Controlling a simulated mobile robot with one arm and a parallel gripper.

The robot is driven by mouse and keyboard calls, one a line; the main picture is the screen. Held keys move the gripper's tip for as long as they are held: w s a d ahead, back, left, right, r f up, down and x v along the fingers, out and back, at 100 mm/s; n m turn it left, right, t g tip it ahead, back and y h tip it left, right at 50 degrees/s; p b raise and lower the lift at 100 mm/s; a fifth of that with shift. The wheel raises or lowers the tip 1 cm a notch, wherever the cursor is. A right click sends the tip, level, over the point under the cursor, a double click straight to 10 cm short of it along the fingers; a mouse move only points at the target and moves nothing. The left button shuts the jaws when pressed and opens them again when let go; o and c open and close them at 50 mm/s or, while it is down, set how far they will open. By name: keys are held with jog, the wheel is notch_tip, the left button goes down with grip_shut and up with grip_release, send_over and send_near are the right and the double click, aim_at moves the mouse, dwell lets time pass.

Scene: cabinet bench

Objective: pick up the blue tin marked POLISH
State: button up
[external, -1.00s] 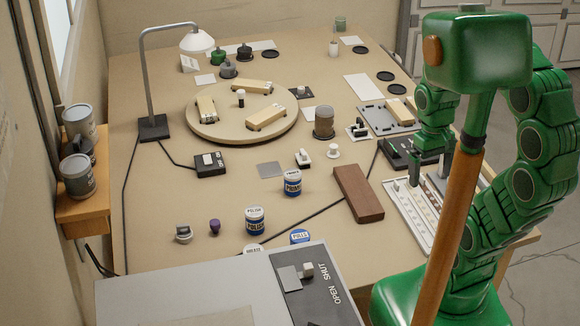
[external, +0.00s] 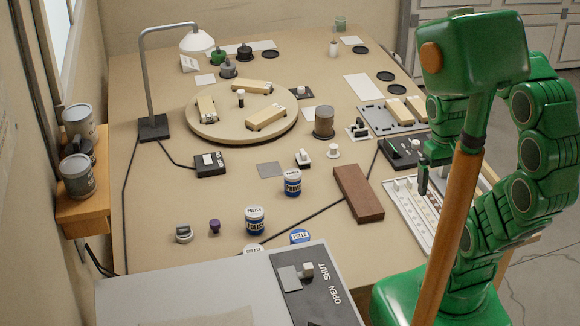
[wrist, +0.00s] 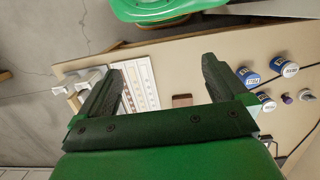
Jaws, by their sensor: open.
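A blue-and-white tin whose lid appears to read POLISH (external: 255,221) stands upright near the front middle of the bench. A similar tin (external: 292,183) stands behind it to the right, and a blue-lidded one (external: 300,237) is partly hidden by the grey box. Several blue and white tins (wrist: 250,78) show at the right of the wrist view, too small to read surely. My gripper (wrist: 162,72) is open and empty, above the white tray at the bench's right side, well right of the tins. In the external view one finger shows; my own body hides the rest.
A brown block (external: 358,193) lies between the tins and the white tray (external: 407,215). A grey box with a switch panel (external: 200,290) fills the front. A lamp (external: 150,85) and a round turntable (external: 200,128) stand farther back. A black cable crosses the bench.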

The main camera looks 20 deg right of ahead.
dwell(0.3)
jog(key=shift+c, duration=0.8)
